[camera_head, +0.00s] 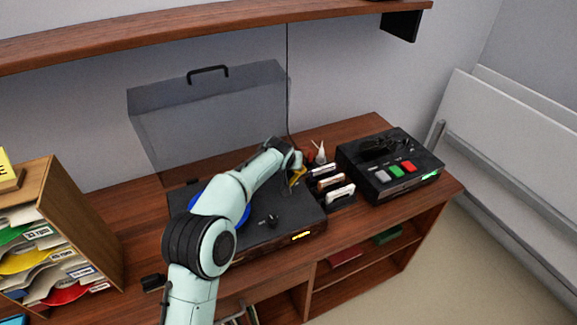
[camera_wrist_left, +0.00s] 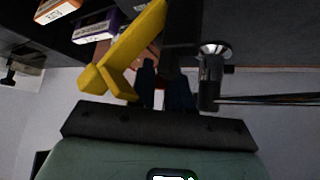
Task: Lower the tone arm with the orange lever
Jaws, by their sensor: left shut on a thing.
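The black record player (camera_head: 285,228) stands on the wooden desk with its clear lid (camera_head: 210,110) raised. A blue disc (camera_head: 241,213) on it is mostly hidden by my left arm. My left gripper (camera_wrist_left: 163,78) is over the player's back right part, its dark fingers shut on a mostly hidden thing. A sliver of orange-red, apparently the orange lever (camera_wrist_left: 155,50), shows between the fingers. A yellow angled piece (camera_wrist_left: 130,52) is close beside the fingers; it also shows in the head view (camera_head: 297,177). I cannot make out the tone arm surely. My right gripper is not in view.
Right of the player stand a rack with several small boxes (camera_head: 331,183) and a black unit (camera_head: 408,180) with grey, green and red buttons. A record sorter (camera_head: 85,210) is at the left. A wooden shelf (camera_head: 200,33) hangs above the raised lid.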

